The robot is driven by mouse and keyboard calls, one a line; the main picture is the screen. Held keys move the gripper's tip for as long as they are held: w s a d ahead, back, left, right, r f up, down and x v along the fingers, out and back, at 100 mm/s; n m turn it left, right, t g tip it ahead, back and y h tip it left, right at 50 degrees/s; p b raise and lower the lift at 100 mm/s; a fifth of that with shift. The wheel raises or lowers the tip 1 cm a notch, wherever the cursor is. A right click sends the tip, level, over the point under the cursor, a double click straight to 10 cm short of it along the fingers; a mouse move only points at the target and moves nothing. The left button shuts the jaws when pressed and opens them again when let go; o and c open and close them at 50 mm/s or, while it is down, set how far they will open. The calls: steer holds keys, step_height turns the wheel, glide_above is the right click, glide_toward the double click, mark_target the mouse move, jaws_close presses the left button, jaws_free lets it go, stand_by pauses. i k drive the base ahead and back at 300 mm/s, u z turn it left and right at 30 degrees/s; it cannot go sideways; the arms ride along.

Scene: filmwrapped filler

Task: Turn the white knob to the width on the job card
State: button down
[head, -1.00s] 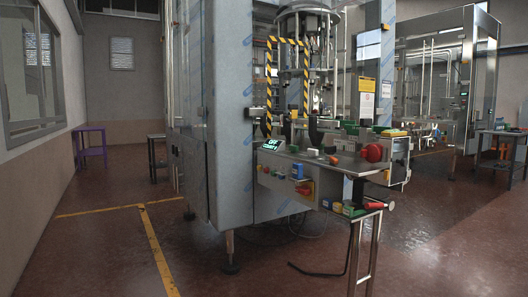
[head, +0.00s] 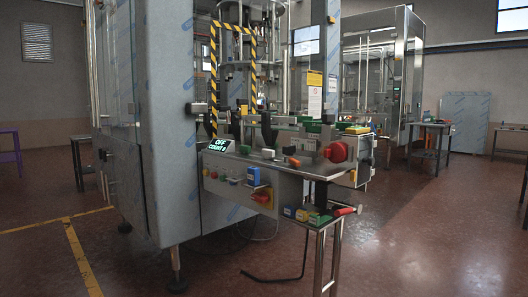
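The filling machine (head: 172,110) stands ahead, with a metal shelf (head: 318,169) and a control panel at its front. A small pale knob-like part (head: 268,153) sits on the shelf; it is too small to tell whether it is the white knob, and no scale can be read. A lit display (head: 219,145) at the shelf's left end reads OFF and a count. A white sheet (head: 315,102) hangs under a yellow sign on the machine; its text is unreadable, so I cannot tell if it is the job card. My gripper is not in view.
A large red knob (head: 337,151) and an orange handle (head: 293,161) are on the shelf. A small stand (head: 322,222) with coloured blocks juts out in front. A black bent bar (head: 275,277) lies low near it. The floor at the front right is clear.

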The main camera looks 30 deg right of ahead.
mark_target(267, 153)
steer(key=z, duration=0.55)
steer(key=i, duration=0.65)
steer(key=z, duration=0.65)
